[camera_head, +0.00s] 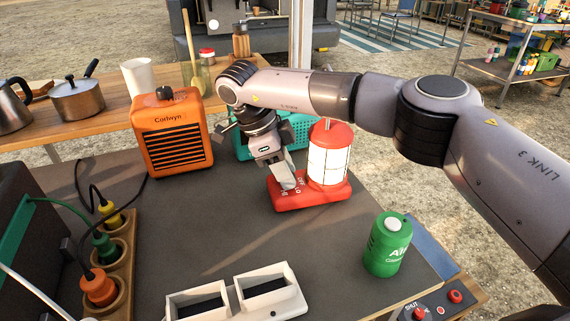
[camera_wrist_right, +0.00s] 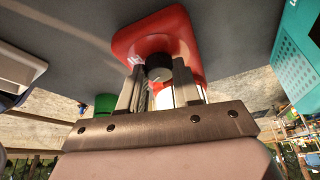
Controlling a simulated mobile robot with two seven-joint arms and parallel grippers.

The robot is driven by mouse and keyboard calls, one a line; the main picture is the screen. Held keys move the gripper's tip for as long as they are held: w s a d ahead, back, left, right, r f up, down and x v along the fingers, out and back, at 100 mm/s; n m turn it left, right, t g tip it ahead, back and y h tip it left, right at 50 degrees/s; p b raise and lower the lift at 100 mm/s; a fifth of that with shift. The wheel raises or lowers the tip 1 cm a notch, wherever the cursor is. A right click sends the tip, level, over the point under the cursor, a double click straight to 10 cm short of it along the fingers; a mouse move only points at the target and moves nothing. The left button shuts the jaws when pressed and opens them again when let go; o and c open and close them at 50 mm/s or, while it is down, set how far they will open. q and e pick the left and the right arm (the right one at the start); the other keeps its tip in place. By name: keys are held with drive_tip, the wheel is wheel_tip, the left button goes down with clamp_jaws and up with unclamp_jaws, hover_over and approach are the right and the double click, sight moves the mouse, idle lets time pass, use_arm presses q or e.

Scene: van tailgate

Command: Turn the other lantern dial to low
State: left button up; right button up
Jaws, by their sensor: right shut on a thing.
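A red lantern (camera_head: 328,163) with a white caged globe stands upright on its red base (camera_head: 338,192) on the dark tailgate surface. My right gripper (camera_head: 288,182) reaches down to the front left part of this base. In the right wrist view, the red base (camera_wrist_right: 153,35) shows with a dark round dial (camera_wrist_right: 159,67) on it. The right fingertips (camera_wrist_right: 160,78) are close on either side of the dial and shut on it. Small white marks show beside the dial, but its setting is too small to read. My left gripper is not in view.
An orange box (camera_head: 173,133), a teal basket (camera_head: 243,147) and a green canister (camera_head: 388,245) stand around the lantern. A white two-compartment tray (camera_head: 237,298) lies at the front. Coloured plugs sit in a wooden holder (camera_head: 125,262) at left. The middle surface is clear.

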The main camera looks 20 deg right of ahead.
sight(272, 184)
idle(0.4)
drive_tip(key=o, duration=1)
drive_tip(key=shift+o, duration=0.2)
drive_tip(key=p+v, duration=0.1)
drive_tip(key=v, duration=0.6)
drive_tip(key=shift+r, duration=0.1)
